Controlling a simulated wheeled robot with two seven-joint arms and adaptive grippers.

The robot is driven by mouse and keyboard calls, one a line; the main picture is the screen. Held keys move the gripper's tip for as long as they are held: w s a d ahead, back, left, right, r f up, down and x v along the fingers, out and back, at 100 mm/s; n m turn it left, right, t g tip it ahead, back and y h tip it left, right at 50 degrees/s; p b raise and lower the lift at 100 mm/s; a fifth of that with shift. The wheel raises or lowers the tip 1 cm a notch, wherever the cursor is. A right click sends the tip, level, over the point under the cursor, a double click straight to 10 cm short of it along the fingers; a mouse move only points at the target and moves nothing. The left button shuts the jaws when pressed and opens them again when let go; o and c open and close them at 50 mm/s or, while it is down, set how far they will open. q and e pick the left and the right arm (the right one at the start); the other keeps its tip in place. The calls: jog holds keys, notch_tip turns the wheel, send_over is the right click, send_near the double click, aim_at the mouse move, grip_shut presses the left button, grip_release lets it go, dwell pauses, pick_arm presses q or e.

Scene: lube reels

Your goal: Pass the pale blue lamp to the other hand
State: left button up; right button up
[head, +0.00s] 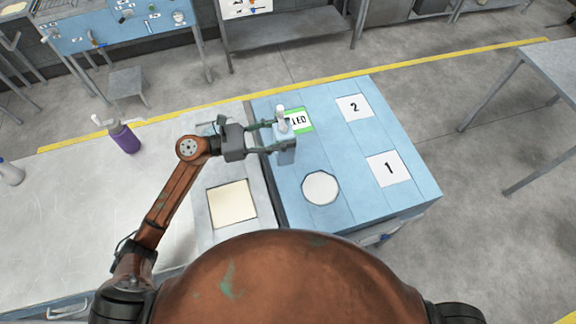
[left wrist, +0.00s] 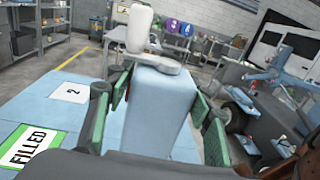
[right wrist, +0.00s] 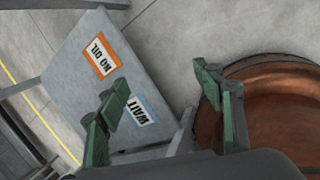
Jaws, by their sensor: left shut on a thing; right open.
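The pale blue lamp (head: 285,154) has a pale blue body and a white top part. It is held upright in my left gripper (head: 284,137), over the blue bench top beside the green-edged FILLED label (head: 301,120). In the left wrist view the lamp's body (left wrist: 158,112) fills the space between the green finger pads. My left gripper is shut on it. My right gripper (right wrist: 160,88) shows only in the right wrist view. Its fingers are spread apart, with nothing between them, and it is away from the lamp, which is out of that view.
The blue bench (head: 415,190) carries labels 1 (head: 388,168) and 2 (head: 354,107) and a white round patch (head: 320,188). A purple bottle (head: 125,138) stands on the pale left bench. A grey table (right wrist: 80,85) with NO OIL and WAIT labels lies under my right gripper.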

jog(key=w+a+r+n+t+y, duration=0.2)
jog(key=w+a+r+n+y, duration=0.15)
jog(key=a+r, duration=1)
jog(key=w+a+r+n+t+y, duration=0.15)
jog(key=a+r+n+y, duration=0.55)
jog(key=r, duration=1.1)
jog(key=w+a+r+n+t+y, duration=0.1)
jog(key=w+a+r+n+y, duration=0.15)
jog(key=a+r, duration=1.25)
jog(key=n+t+h, duration=0.6)
jog(key=n+t, duration=0.2)
send_near(286, 159)
jog(key=x, duration=0.6)
jog(key=shift+s+a+f, duration=0.15)
jog(key=shift+a+f, duration=0.05)
jog(key=shift+f, duration=0.15)
jog(key=shift+w+r+n+t, duration=0.3)
jog(key=shift+w+r, duration=0.1)
jog(key=shift+w, duration=0.45)
jog(key=x, duration=1.1)
jog(key=shift+a+f, duration=0.1)
